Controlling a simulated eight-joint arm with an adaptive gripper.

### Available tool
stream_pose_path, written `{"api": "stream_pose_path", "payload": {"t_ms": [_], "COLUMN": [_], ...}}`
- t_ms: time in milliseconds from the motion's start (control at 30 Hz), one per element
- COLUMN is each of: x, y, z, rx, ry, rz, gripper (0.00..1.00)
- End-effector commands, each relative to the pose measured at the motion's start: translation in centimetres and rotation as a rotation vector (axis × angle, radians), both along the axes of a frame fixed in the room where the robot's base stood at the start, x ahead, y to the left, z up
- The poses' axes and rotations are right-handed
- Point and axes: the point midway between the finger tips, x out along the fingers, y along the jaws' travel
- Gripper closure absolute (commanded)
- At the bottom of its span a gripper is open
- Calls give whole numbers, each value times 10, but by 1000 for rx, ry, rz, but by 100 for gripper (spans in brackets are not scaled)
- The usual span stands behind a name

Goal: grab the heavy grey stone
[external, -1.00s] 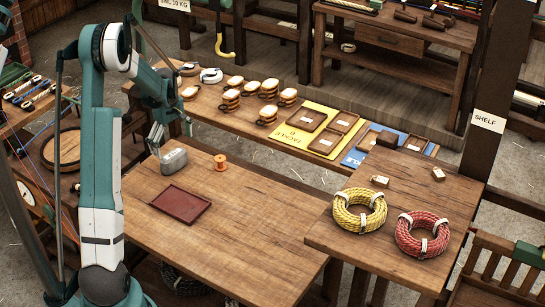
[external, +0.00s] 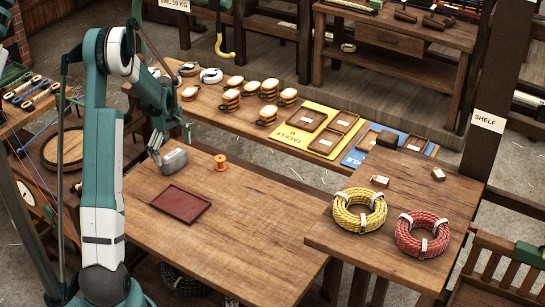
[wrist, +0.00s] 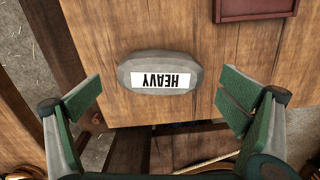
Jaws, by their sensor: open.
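The heavy grey stone (external: 174,161) sits on the near wooden table, close to its far left edge. In the wrist view the stone (wrist: 160,68) shows a white label reading HEAVY, upside down. My gripper (external: 170,141) is just above and beside the stone at the table's edge. In the wrist view my gripper (wrist: 160,98) is open, with one green-padded finger to each side and the stone a little ahead of the space between them. Nothing is between the fingers' pads.
A dark red tray (external: 180,204) lies in front of the stone, and an orange spool (external: 220,162) stands to its right. Yellow rope (external: 360,212) and red rope (external: 422,235) coils lie at the right.

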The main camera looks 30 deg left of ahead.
Motion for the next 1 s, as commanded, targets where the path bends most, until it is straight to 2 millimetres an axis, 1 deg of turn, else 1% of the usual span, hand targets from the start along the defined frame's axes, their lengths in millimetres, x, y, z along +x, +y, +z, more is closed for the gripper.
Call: {"api": "stream_pose_path", "payload": {"t_ms": [367, 467, 800, 1000], "x": [0, 0, 0, -1], "y": [0, -1, -3, -4], "z": [-2, -9, -45, -52], "rx": [0, 0, 0, 0], "ry": [0, 0, 0, 0], "rz": [0, 0, 0, 0], "gripper": [3, 3, 3, 3]}}
